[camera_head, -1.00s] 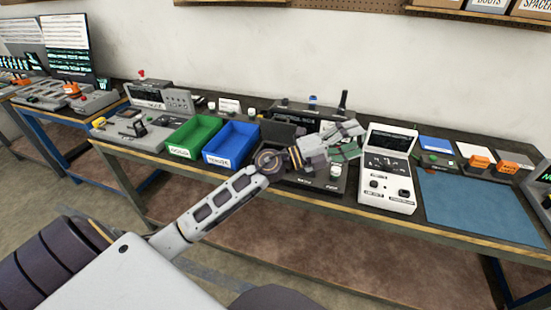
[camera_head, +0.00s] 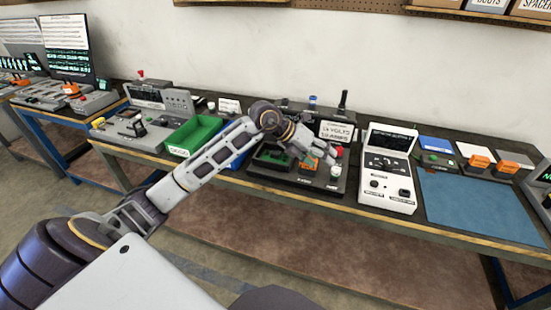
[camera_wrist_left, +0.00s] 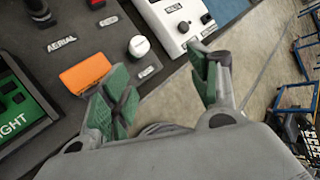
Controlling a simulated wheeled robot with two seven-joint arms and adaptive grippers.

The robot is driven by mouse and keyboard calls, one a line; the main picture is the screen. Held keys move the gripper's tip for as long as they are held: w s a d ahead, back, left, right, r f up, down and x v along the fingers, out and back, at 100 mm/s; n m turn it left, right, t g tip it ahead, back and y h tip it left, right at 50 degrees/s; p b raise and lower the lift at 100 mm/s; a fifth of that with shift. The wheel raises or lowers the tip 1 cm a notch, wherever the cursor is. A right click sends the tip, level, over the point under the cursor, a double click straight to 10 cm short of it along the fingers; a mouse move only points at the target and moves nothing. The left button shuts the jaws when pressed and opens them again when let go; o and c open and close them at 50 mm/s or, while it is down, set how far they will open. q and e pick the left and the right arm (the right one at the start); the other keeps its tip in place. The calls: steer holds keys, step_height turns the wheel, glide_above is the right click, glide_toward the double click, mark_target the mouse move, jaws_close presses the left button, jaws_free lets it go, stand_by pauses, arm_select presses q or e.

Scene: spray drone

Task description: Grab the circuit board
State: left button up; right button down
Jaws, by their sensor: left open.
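A green board, which looks like the circuit board (camera_wrist_left: 14,103), lies in a dark fixture at the left edge of the left wrist view, partly cut off. In the head view, green shows in the dark fixture (camera_head: 262,167), partly behind my arm. My left gripper (camera_head: 328,154) is above the right part of that fixture. In the left wrist view its two green-padded fingers (camera_wrist_left: 165,90) are spread apart with nothing between them. The board is to the left of the fingers, apart from them. My right gripper is not in view.
An orange block (camera_wrist_left: 86,72) and a white round knob (camera_wrist_left: 139,46) are near the left finger. A white instrument (camera_head: 388,182) stands right of the fixture. A green bin (camera_head: 190,136) and a mostly hidden blue bin (camera_head: 240,158) are left. A blue mat (camera_head: 480,208) is clear.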

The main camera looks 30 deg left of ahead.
arm_select(q)
steer(key=a+r+n+g+y, duration=0.1)
steer(key=a+y, duration=0.7)
steer(key=a, duration=1)
steer(key=shift+s+a+r+n+g, duration=0.25)
steer(key=shift+a+r+n+g, duration=0.1)
steer(key=shift+r+n, duration=0.35)
steer(key=shift+f, duration=0.2)
glide_toward(275, 157)
steer(key=shift+x, duration=0.8)
steer(key=shift+w+a+f, duration=0.1)
steer(key=shift+w+f, duration=0.1)
steer(key=shift+f, duration=0.25)
steer(key=shift+f, duration=0.1)
